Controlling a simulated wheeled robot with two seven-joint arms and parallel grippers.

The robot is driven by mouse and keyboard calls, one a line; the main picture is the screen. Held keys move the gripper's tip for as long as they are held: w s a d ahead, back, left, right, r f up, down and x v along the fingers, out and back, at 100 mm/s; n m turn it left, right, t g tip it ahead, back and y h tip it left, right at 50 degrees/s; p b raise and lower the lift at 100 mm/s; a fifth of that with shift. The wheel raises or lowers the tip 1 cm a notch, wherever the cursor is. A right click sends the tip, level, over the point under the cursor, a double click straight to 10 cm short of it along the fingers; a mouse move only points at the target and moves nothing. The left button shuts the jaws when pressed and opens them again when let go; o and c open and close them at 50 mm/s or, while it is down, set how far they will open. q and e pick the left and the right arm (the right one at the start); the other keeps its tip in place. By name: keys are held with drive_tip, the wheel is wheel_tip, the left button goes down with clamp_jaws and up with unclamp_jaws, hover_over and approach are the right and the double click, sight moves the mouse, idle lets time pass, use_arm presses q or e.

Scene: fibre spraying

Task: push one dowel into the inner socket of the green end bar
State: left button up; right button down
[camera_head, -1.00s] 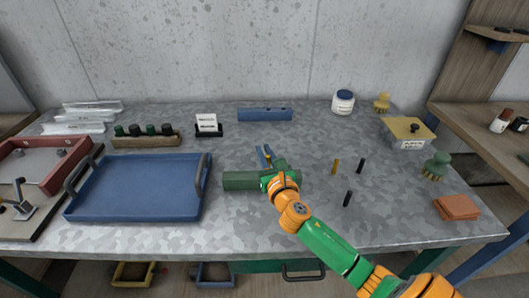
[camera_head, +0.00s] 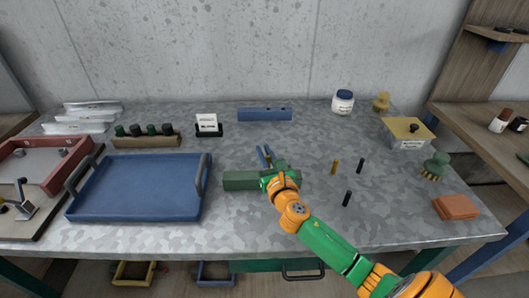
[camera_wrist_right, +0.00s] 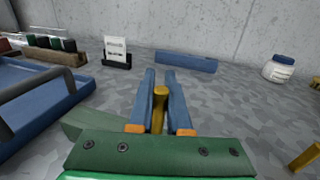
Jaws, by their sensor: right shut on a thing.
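The green end bar (camera_head: 240,181) lies near the middle of the table. Its right part is hidden behind my right gripper, and I cannot see its sockets. In the right wrist view the bar (camera_wrist_right: 88,124) shows at the left behind the gripper body. My right gripper (camera_head: 266,156) is over the bar's right part. Its blue fingers are shut on a yellow dowel (camera_wrist_right: 160,105). Whether the dowel's lower end is in a socket is hidden. My left gripper is not in view.
A blue tray (camera_head: 135,212) lies left of the bar. A blue bar (camera_head: 265,114) with holes, a card holder (camera_head: 208,128) and a white jar (camera_head: 343,102) are at the back. A yellow-lidded box (camera_head: 409,132), a green brush (camera_head: 436,165) and brown pads (camera_head: 457,206) are at the right.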

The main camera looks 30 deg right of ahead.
drive_tip(key=shift+f, duration=0.1)
drive_tip(key=shift+f+b, duration=0.35)
drive_tip(key=shift+b, duration=0.05)
drive_tip(key=shift+f+b, duration=1.3)
drive_tip(key=shift+f, duration=0.25)
drive_tip(key=c, duration=0.8)
unclamp_jaws()
drive_tip(key=v, duration=0.7)
drive_tip(key=shift+s+r, duration=0.1)
drive_tip(key=shift+r, duration=0.1)
